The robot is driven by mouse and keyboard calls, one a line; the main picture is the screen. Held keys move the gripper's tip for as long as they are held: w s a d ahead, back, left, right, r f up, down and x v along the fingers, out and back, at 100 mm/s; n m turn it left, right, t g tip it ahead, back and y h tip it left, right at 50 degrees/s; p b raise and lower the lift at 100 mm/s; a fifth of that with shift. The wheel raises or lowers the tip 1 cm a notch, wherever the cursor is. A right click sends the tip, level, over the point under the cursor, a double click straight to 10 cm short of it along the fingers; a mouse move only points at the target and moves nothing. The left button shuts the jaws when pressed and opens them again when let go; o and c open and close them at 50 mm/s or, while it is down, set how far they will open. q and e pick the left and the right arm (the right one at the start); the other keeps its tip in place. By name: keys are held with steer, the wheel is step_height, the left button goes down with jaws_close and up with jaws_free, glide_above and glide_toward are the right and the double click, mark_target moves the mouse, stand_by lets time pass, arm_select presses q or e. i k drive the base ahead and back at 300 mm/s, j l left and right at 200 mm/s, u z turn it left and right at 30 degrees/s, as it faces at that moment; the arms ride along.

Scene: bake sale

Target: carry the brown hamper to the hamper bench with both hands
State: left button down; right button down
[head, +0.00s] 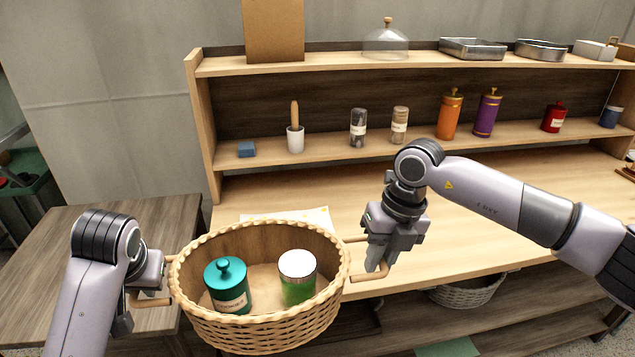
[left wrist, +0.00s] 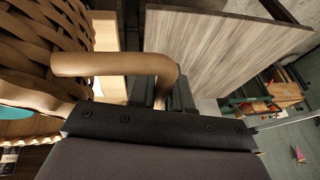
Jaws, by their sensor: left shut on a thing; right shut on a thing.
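The brown wicker hamper (head: 262,333) hangs level between my two arms, in front of the light wooden bench. Inside it stand a teal lidded canister (head: 228,290) and a green jar with a white lid (head: 297,282). My left gripper (head: 150,298) is shut on the hamper's left handle. In the left wrist view that wooden handle (left wrist: 115,65) runs into the jaws (left wrist: 165,95), with the woven wall (left wrist: 40,50) beside it. My right gripper (head: 374,270) is shut on the right handle. The fingertips are partly hidden in both views.
A wooden shelf unit (head: 330,152) holds jars, orange and purple grinders, a glass dome and metal trays. A grey-brown table (head: 40,245) stands at the left. A pale basket (head: 470,292) sits on the lower shelf. The bench top (head: 500,225) is largely bare.

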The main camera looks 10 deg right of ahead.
mark_target(590, 204)
steer(key=l, duration=1.6)
steer(key=i+l, duration=0.1)
steer(key=l, duration=1.5)
